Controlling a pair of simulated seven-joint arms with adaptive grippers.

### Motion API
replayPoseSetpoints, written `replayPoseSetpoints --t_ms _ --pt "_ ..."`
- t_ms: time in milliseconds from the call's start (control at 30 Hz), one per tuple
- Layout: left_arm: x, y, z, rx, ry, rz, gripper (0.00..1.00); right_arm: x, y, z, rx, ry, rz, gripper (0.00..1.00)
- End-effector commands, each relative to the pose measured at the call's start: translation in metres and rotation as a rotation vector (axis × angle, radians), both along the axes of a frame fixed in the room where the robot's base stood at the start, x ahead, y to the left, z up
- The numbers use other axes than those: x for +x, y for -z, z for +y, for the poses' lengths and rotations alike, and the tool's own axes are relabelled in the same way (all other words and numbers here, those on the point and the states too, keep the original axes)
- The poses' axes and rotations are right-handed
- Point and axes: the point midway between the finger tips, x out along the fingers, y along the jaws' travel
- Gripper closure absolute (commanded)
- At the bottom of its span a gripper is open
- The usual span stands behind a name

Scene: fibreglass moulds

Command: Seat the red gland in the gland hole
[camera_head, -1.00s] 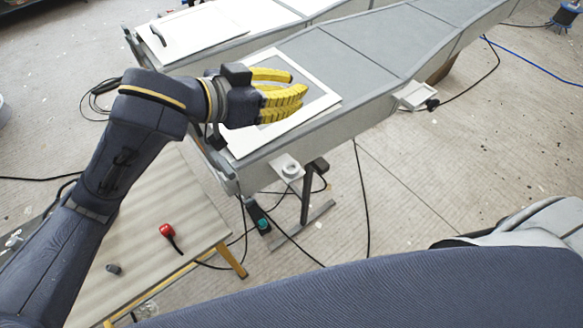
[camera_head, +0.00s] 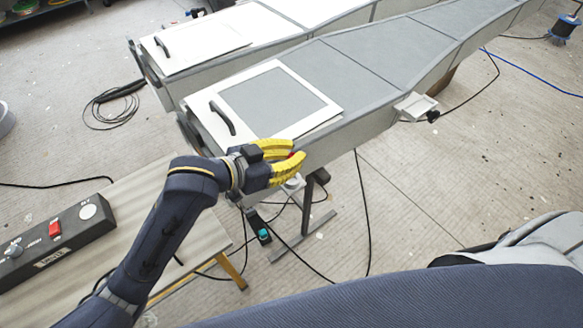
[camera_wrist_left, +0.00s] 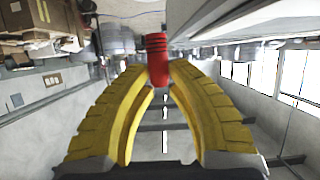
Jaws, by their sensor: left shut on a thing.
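The red gland (camera_wrist_left: 157,60) is held between the yellow fingertips of my left gripper in the left wrist view, its ribbed end pointing away from the palm. In the head view only a small red bit of the gland (camera_head: 292,154) shows between the fingers. My left gripper (camera_head: 298,166) is shut on it, beside the near side wall of the front mould. Just below the fingers is a small pale bracket (camera_head: 295,183), mostly covered by them. I cannot see a clear hole in it. My right gripper is not in view.
The front mould carries a white-framed panel (camera_head: 330,103) with a black handle (camera_head: 222,118). A dark control box (camera_head: 55,238) with a red switch lies on the low table (camera_head: 190,228). A black stand (camera_head: 308,200) and cables are below the bracket.

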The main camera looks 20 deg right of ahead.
Motion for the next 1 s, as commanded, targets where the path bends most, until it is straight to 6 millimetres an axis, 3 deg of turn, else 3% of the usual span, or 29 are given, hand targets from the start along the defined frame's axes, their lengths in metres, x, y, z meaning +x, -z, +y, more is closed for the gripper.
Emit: replayPoseSetpoints --t_ms 600,1000 --pt "0.000 0.051 0.000 0.000 -0.001 0.002 0.99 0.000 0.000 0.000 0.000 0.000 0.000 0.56" --pt "0.000 0.055 0.000 0.000 0.000 0.000 0.99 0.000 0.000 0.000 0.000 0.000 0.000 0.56"
